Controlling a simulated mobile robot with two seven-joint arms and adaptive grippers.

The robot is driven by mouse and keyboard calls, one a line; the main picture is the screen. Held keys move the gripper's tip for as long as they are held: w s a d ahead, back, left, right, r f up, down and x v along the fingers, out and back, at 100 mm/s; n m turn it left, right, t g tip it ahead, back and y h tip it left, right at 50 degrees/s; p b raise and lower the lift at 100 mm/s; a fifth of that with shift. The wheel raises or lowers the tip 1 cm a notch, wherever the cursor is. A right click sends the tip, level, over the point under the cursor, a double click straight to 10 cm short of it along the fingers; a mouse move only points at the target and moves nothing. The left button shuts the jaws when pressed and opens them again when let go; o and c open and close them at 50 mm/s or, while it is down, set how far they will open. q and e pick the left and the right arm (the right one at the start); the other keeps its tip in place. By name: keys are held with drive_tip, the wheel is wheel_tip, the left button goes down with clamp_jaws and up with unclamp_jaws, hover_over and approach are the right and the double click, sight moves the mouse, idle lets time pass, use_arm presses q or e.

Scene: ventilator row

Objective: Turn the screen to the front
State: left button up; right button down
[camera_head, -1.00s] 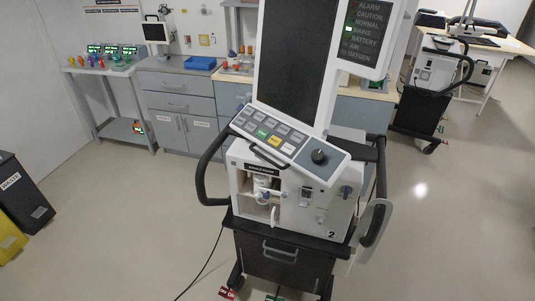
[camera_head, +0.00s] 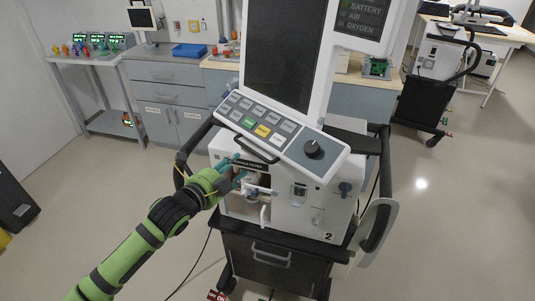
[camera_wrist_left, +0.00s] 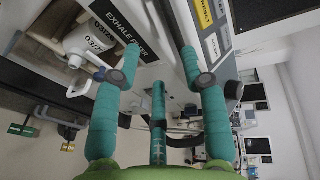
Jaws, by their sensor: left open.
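The ventilator's dark screen (camera_head: 283,55) stands above its white body (camera_head: 315,205), with a tilted key panel (camera_head: 275,132) and a black knob (camera_head: 313,149) under it. The screen and panel sit at an angle to the body. A dark bar handle (camera_head: 256,149) runs along the panel's lower edge. My left gripper (camera_head: 234,170) is open, with teal fingers in front of the body, just below the panel's left end. In the left wrist view its spread fingers (camera_wrist_left: 160,62) hold nothing; the panel's keys (camera_wrist_left: 208,22) show beyond them. My right gripper is out of view.
A black side rail (camera_head: 197,140) curves around the ventilator's left, close to my left arm. A cable lies on the floor at the lower left. A cabinet (camera_head: 168,95) stands behind, and another ventilator (camera_head: 436,60) is at the far right.

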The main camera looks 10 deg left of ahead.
use_arm(q)
drive_tip(key=r+p+x, duration=0.1)
drive_tip(key=x, duration=0.5)
drive_tip(key=shift+w+d+r+m, duration=0.3)
drive_tip(key=shift+w+d, duration=0.1)
drive_tip(key=shift+d, duration=0.1)
drive_tip(key=shift+f, duration=0.1)
drive_tip(key=shift+c, duration=0.4)
clamp_jaws()
